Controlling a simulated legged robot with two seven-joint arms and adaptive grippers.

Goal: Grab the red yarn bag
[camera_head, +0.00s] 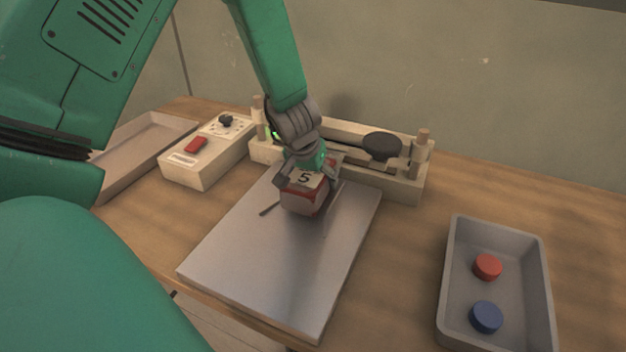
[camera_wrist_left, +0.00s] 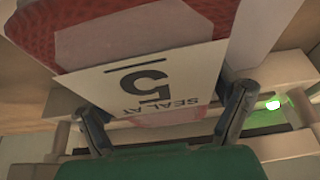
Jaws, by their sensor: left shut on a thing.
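The red yarn bag (camera_head: 304,197) is a small pouch with red contents and a white label marked 5. It is at the upper part of a grey metal plate (camera_head: 270,262); I cannot tell whether it touches the plate. In the left wrist view the bag (camera_wrist_left: 30,30) shows red knit and a label (camera_wrist_left: 150,82) reading "SEAL AT 5", upside down. My left gripper (camera_head: 306,182) is shut on the bag from above, and its fingers also show in the left wrist view (camera_wrist_left: 165,120) on either side of the label. My right gripper is not in view.
A sealer with a black knob (camera_head: 382,146) stands right behind the plate. A control box (camera_head: 207,158) with a red switch and an empty tray (camera_head: 140,148) are at left. A grey tray (camera_head: 465,283) with red and blue discs is at right.

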